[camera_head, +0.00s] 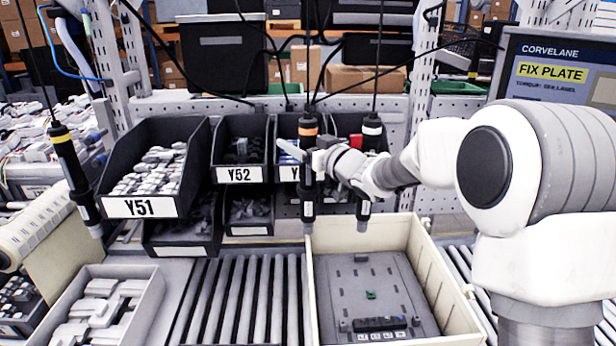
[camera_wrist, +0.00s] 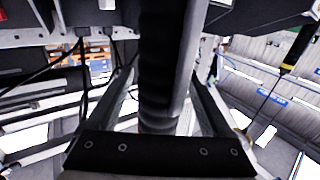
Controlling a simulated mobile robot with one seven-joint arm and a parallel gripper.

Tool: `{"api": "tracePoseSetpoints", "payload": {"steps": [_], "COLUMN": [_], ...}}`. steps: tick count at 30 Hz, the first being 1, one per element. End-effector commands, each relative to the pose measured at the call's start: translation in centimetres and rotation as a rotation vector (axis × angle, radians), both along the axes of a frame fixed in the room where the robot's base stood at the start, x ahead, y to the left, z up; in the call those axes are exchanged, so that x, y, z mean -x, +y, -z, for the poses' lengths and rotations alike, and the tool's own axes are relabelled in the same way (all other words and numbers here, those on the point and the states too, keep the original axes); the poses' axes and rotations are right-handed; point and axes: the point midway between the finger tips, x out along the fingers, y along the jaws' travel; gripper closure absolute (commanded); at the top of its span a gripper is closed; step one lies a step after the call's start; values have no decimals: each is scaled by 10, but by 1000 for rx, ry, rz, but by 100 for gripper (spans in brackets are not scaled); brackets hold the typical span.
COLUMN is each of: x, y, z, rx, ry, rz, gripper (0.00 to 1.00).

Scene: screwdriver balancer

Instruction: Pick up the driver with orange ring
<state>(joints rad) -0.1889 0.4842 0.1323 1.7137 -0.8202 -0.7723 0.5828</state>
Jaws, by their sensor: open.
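The driver with the orange ring (camera_head: 308,131) hangs upright from a cable in the middle of the head view, its dark body reaching down to the tray's back edge. My gripper (camera_head: 305,148) is at its upper body, just below the ring, with the jaws open and the driver seemingly between them. In the wrist view a large dark upright cylinder (camera_wrist: 160,60), apparently this driver, fills the space between the fingers. Its ring is not visible there. Contact with the fingers cannot be told.
A white-ringed driver (camera_head: 372,130) hangs close on the right, behind my wrist. A yellow-ringed driver (camera_head: 62,140) hangs at far left. Parts bins, including Y51 (camera_head: 140,207) and Y52 (camera_head: 238,174), stand behind. A cream tray (camera_head: 440,270) with a grey plate lies below on rollers.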

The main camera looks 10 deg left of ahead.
Motion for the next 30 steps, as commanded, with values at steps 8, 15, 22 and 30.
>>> {"api": "tracePoseSetpoints", "payload": {"steps": [8,15,22,30], "x": [0,0,0,0], "y": [0,0,0,0], "z": [0,0,0,0], "rx": [0,0,0,0], "ry": [0,0,0,0], "rz": [0,0,0,0], "gripper": [38,81,100,100]}}
